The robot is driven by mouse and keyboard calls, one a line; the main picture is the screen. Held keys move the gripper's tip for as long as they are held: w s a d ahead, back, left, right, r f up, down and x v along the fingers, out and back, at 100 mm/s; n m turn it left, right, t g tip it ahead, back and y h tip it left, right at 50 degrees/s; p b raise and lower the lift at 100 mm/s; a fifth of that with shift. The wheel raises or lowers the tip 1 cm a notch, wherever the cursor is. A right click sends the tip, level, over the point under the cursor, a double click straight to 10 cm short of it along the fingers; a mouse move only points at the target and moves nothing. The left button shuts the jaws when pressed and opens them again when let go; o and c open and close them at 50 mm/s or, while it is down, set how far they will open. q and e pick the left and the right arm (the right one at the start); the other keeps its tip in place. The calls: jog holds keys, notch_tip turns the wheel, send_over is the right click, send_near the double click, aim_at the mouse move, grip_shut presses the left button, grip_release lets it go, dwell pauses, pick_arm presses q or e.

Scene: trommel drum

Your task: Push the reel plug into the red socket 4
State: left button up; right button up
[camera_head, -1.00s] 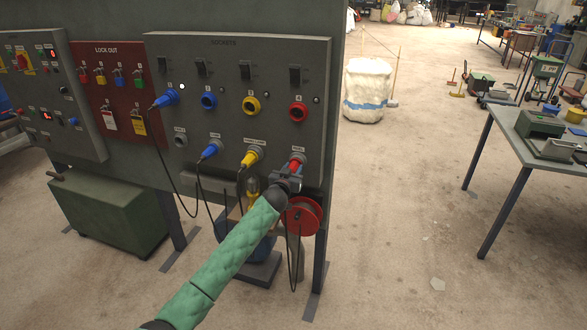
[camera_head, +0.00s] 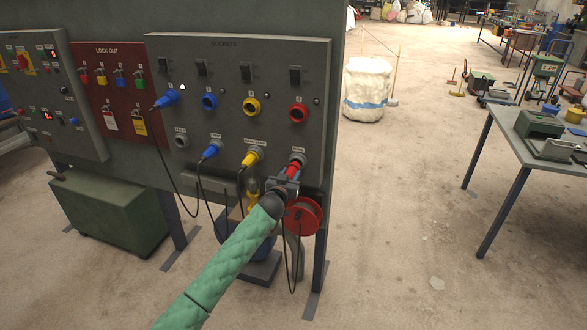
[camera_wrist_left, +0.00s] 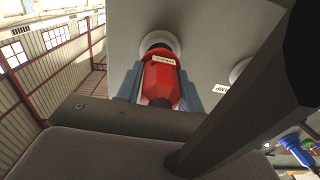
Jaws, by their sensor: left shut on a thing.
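The red reel plug (camera_head: 293,170) is at the grey holder (camera_head: 298,158) at the right end of the panel's lower row. My left gripper (camera_head: 286,180) is shut on it; in the left wrist view the fingers flank the red plug (camera_wrist_left: 160,80). Its front end is at the grey ring (camera_wrist_left: 159,40), with a dark gap showing; I cannot tell whether the tip is still inside. The red socket 4 (camera_head: 298,113) is above, at the right end of the upper row, and appears empty. My right gripper is not in view.
A blue plug (camera_head: 168,98) sits in the upper row's left socket. Blue (camera_head: 210,150) and yellow (camera_head: 252,158) plugs sit left of the reel plug, with hanging black cables. A red cable reel (camera_head: 303,215) hangs below. Free floor lies right of the panel.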

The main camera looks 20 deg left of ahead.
pick_arm(q)
jog(key=shift+s+p, duration=0.35)
jog(key=shift+s, duration=0.75)
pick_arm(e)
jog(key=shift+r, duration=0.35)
pick_arm(q)
jog(key=shift+s, duration=0.15)
jog(key=shift+s+a+p, duration=0.15)
jog(key=shift+s+p, duration=0.55)
jog(key=shift+s, duration=1.75)
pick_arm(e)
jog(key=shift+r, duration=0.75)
pick_arm(q)
jog(key=s+d+f, duration=0.1)
jog(key=s+d, duration=0.2)
jog(key=s, duration=1)
jog(key=s+d+b, duration=0.1)
jog(key=s+d, duration=0.3)
jog(key=s, duration=0.9)
jog(key=shift+d+f+y, duration=0.3)
jog(key=shift+f, duration=0.05)
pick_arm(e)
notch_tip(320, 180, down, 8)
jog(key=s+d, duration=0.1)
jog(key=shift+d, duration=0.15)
